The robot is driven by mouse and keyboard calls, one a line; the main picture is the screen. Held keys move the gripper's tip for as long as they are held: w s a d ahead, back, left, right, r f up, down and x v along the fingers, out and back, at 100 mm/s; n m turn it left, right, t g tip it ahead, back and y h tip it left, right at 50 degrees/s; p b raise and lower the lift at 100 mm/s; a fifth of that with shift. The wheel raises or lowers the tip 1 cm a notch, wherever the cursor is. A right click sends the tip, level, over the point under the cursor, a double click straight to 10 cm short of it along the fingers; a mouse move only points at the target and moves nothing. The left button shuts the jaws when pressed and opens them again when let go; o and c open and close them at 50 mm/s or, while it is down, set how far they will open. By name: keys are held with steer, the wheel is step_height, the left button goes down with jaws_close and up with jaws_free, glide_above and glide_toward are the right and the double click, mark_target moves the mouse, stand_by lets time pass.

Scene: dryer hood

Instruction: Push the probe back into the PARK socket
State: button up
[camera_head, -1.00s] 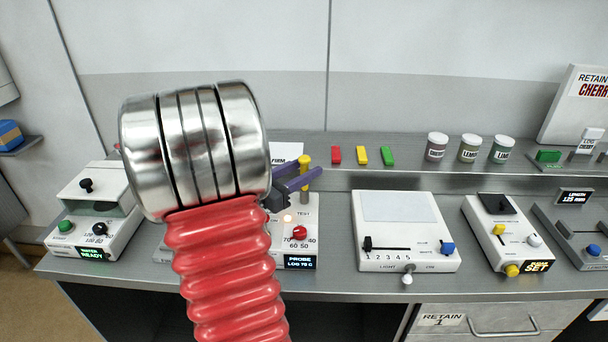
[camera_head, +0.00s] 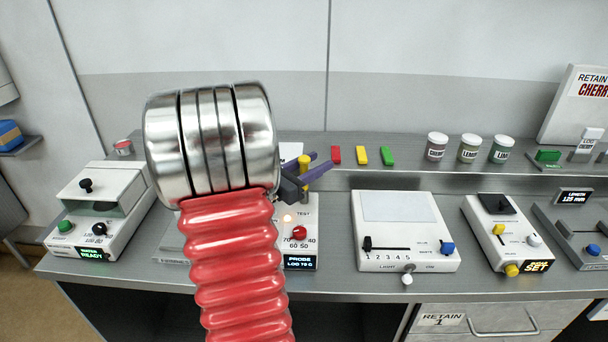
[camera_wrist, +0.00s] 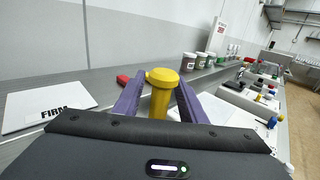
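The yellow probe (camera_head: 304,162) stands upright at the back of the white probe unit (camera_head: 300,233), above a grey post. The unit shows a TEST label, a red knob (camera_head: 299,233) and a display reading PROBE LOG 70 C. My gripper (camera_head: 324,160) is open, its purple fingers on either side of the probe. In the wrist view the probe (camera_wrist: 161,95) stands between the two fingers, with its wider head near the fingertips. I cannot tell whether a finger touches it. No PARK label is readable; my arm covers the unit's left part.
Red (camera_head: 336,155), yellow (camera_head: 361,155) and green (camera_head: 387,156) blocks lie on the back shelf, right of the probe. Labelled jars (camera_head: 469,148) stand farther right. A white light panel (camera_head: 405,231) stands right of the probe unit. A white FIRM card (camera_wrist: 50,106) lies left in the wrist view.

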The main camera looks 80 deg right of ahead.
jaws_close()
steer(key=shift+r, duration=0.15)
stand_by(0.4)
step_height(320, 180, up, 18)
stand_by(0.5)
steer(key=shift+s, duration=0.15)
stand_by(0.5)
